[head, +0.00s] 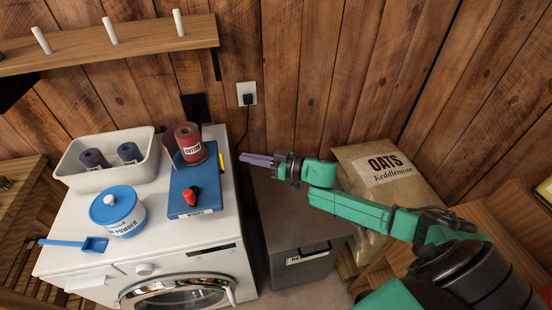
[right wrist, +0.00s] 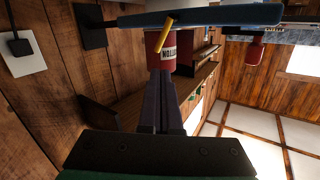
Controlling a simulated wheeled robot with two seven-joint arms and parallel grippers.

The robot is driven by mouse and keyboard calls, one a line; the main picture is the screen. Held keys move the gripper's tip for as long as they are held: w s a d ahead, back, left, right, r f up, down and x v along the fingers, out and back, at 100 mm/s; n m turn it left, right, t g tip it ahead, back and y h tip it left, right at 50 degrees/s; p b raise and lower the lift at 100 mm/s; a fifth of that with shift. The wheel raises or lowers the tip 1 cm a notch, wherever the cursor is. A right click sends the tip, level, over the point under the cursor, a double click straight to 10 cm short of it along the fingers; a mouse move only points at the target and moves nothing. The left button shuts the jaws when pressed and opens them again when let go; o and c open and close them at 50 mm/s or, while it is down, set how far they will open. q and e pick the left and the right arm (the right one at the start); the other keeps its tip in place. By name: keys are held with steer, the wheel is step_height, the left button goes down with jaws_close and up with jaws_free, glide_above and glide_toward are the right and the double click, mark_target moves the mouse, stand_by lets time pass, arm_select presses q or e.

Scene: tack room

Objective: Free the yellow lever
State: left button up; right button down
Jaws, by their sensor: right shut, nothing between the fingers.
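The yellow lever (head: 221,162) shows as a small strip at the right edge of the blue board (head: 180,205), beside a red roll (head: 189,146) labelled COTTON that stands on the board. In the right wrist view, the lever (right wrist: 164,34) sticks out slantwise from the board's edge, in front of the red roll (right wrist: 153,47). That view looks upside down. My right gripper (head: 243,157) is shut and empty, a short gap to the right of the lever. Its dark fingers (right wrist: 160,100) point towards the roll and lever. My left gripper is out of view.
The board lies on a white washing machine (head: 160,253) and bears a red knob (head: 190,196). A white tub (head: 70,170) with dark rolls, a blue powder tub (head: 118,212) and a blue scoop (head: 85,243) stand left. A grey bin (head: 300,235) and an oats sack (head: 375,205) stand right.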

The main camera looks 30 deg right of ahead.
steer(key=r+v, duration=0.1)
steer(key=v, duration=0.6)
steer(key=shift+d+r+b, duration=0.2)
steer(key=shift+d+b, duration=0.1)
steer(key=shift+d, duration=0.05)
steer(key=shift+a+f, duration=0.1)
steer(key=shift+a, duration=0.05)
